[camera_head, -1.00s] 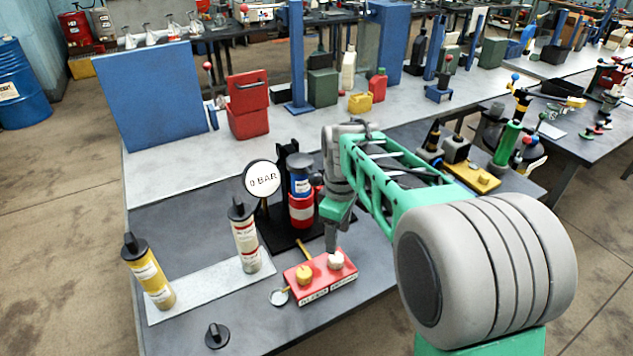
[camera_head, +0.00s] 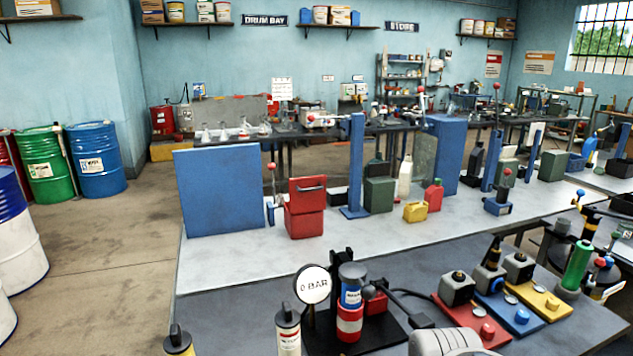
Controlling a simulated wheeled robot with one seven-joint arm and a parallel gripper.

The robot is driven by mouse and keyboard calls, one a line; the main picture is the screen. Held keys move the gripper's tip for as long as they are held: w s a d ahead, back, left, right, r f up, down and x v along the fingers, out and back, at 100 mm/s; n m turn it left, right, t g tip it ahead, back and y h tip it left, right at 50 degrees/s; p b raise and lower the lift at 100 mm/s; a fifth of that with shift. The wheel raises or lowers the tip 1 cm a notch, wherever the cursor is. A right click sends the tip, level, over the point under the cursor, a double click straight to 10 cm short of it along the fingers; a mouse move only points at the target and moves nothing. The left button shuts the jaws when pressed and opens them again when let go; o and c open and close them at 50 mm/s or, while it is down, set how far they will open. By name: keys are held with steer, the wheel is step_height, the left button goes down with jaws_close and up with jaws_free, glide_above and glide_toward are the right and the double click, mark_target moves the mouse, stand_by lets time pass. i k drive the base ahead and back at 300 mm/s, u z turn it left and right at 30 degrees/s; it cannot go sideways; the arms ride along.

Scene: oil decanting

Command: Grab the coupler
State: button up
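I cannot pick out for certain which thing is the coupler. On the dark bench at the bottom stands a black press-like stand (camera_head: 341,264) with a blue-topped, red-and-white canister (camera_head: 350,316) on it and a round "0 BAR" gauge (camera_head: 314,284) at its left. My gripper is not in view; only a grey part of my arm shows at the bottom edge.
Two cartridges (camera_head: 288,330) (camera_head: 178,341) are cut off by the bottom edge. A blue panel (camera_head: 225,192), red box (camera_head: 305,208) and blue post (camera_head: 355,165) stand on the pale bench behind. Drums (camera_head: 95,160) stand at the left. A green cylinder (camera_head: 577,265) stands at the right.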

mark_target(495, 255)
steer(key=u, duration=3.5)
steer(key=k, duration=1.95)
steer(key=z, duration=1.3)
steer(key=i, duration=0.5)
steer(key=z, duration=0.1)
